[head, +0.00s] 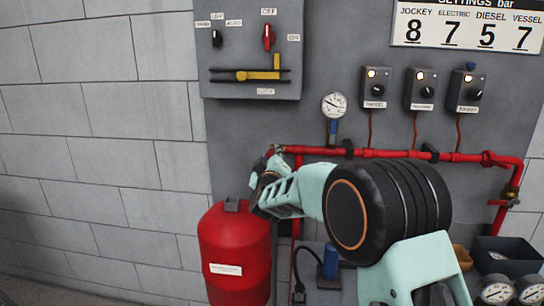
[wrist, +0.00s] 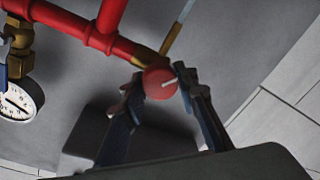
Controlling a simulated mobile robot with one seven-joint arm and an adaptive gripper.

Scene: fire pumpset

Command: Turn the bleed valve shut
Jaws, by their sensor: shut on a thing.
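The bleed valve's round red knob (wrist: 158,84), with a white line on its face, sits by a brass fitting (wrist: 148,56) at the end of a red pipe (wrist: 72,22) in the wrist view. My gripper (wrist: 160,82) has one finger on each side of the knob and is shut on it. The white line slants up to the right. In the head view my gripper (head: 264,188) is at the left end of the red pipe (head: 390,154), just above the red vessel (head: 234,258). The knob is hidden there behind my gripper.
A gauge (head: 333,104) with a blue-handled valve stands above the pipe. Three switch boxes (head: 420,90) and a control panel (head: 250,50) are on the grey board. The block wall at left is bare.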

